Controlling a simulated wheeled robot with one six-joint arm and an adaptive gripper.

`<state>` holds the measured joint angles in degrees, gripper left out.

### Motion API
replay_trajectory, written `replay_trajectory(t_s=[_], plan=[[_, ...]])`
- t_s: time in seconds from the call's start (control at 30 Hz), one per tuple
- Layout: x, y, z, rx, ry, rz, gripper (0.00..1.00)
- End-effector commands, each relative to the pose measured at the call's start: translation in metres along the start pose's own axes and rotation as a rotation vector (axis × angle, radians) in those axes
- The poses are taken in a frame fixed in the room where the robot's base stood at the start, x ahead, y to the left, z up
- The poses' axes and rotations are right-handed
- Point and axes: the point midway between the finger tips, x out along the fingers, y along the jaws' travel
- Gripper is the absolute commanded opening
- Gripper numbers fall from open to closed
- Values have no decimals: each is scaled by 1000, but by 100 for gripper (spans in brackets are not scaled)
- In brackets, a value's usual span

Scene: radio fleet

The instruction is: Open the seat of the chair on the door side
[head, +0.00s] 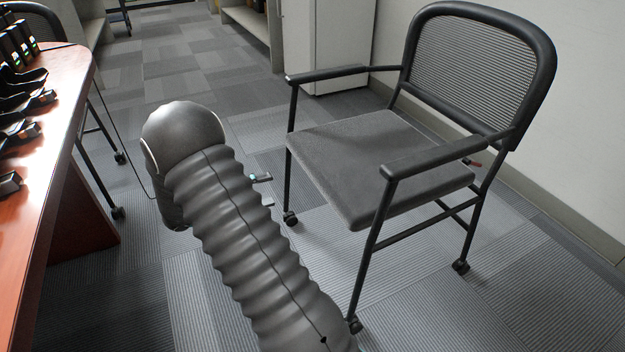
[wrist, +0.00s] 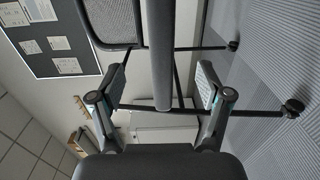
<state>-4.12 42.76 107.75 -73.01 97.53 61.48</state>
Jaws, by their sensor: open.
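A black-framed chair with a mesh back (head: 480,75) stands at the right in the head view. Its grey padded seat (head: 375,155) lies flat between two armrests. My gripper (head: 266,190) is open beside the seat's left edge, with only its fingertips showing past my arm. In the wrist view, which is turned sideways, the seat (wrist: 160,45) shows edge-on as an upright bar between the two open fingers of my gripper (wrist: 162,85). The fingers look clear of it; the exact gap is hard to tell. No door shows clearly.
A reddish wooden table (head: 60,120) with several black devices runs along the left. Another chair (head: 100,145) stands behind it. A white cabinet (head: 335,45) and shelving stand at the back. A wall (head: 590,130) closes the right side. Carpet is clear toward the back.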

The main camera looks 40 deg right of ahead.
Motion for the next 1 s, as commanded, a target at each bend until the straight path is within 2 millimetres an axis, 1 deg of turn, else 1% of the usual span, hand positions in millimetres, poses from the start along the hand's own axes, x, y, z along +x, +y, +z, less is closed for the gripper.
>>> replay_trajectory(t_s=[0.03, 0.13, 0.27, 0.37, 0.7, 0.8, 1.0], plan=[[0, -5, -3, 2, 7, 16, 77], [1, -7, -5, 7, 14, 29, 77], [13, -6, -6, 9, 13, 32, 77], [29, -6, -6, 9, 11, 29, 77], [92, -4, -6, 7, 11, 29, 77], [108, -4, -6, 7, 11, 29, 77], [130, -3, -7, 8, 14, 28, 77]])
